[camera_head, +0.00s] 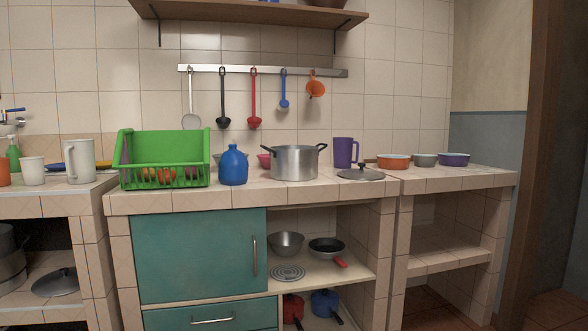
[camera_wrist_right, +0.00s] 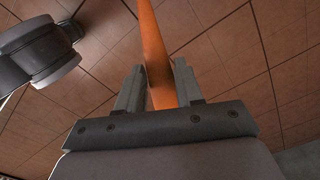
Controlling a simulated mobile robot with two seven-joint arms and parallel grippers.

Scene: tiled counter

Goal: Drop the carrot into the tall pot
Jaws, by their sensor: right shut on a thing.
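The carrot (camera_wrist_right: 153,45) is a long orange piece between the fingers of my right gripper (camera_wrist_right: 159,84) in the right wrist view. The gripper is shut on it, and the carrot extends up past the fingertips, out of the top of the picture. Brown floor tiles lie behind it. The tall pot (camera_head: 295,164) is a silver metal pot with two dark handles, standing upright on the tiled counter in the head view. It has no lid on, and its inside is mostly hidden. Neither gripper shows in the head view.
A blue jug (camera_head: 233,167) and a green rack (camera_head: 165,150) stand left of the pot. A purple mug (camera_head: 345,152) and a lid (camera_head: 360,175) are close on its right. Utensils hang above. A narrow strip of counter in front of the pot is clear.

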